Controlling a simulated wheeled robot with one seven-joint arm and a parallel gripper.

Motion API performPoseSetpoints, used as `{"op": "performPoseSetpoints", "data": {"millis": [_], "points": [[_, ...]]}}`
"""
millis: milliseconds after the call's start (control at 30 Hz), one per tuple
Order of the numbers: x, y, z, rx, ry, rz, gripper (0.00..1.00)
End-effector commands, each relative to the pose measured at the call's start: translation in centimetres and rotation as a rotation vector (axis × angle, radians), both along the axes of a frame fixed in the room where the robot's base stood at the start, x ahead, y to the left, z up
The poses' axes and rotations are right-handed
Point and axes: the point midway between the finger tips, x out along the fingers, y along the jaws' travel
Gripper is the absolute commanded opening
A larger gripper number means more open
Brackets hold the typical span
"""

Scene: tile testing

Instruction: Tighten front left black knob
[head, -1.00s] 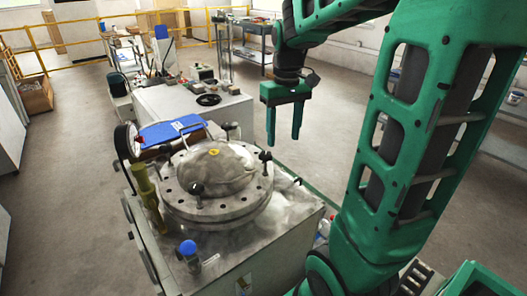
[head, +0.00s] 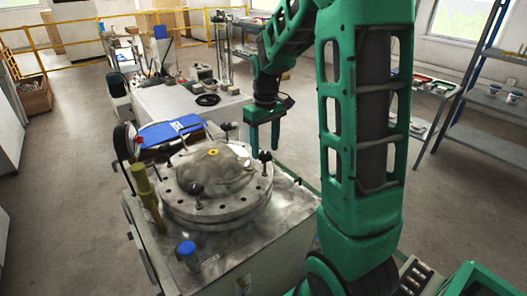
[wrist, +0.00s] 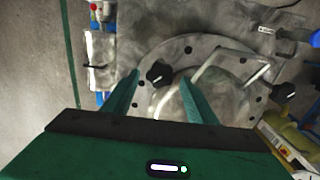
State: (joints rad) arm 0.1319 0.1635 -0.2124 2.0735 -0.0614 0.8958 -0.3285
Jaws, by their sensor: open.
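A round metal flanged lid (head: 228,212) sits on a steel-topped cabinet. A black knob (head: 196,190) stands at the lid's front left in the head view; it appears to be the knob (wrist: 284,92) at right in the wrist view. Another black knob (head: 265,156) is at the lid's right side. My gripper (head: 264,147) is open, pointing down over this right side, away from the front left knob. In the wrist view my gripper's fingers (wrist: 160,78) frame the right-side knob between their tips. Whether they touch it cannot be told.
A yellow-green upright handle (head: 149,195) and a blue-capped fitting (head: 187,248) stand near the lid's left and front. A metal bar handle (wrist: 205,68) arches over the lid. A blue item (head: 171,130) lies behind it. Open floor is to the right.

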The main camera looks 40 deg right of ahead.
Motion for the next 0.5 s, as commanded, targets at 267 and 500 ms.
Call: {"op": "performPoseSetpoints", "data": {"millis": [267, 500], "points": [[0.0, 0.0, -1.9, 0.000, 0.001, -0.001, 0.52], [0.0, 0.0, -1.9, 0.000, 0.000, 0.000, 0.52]]}}
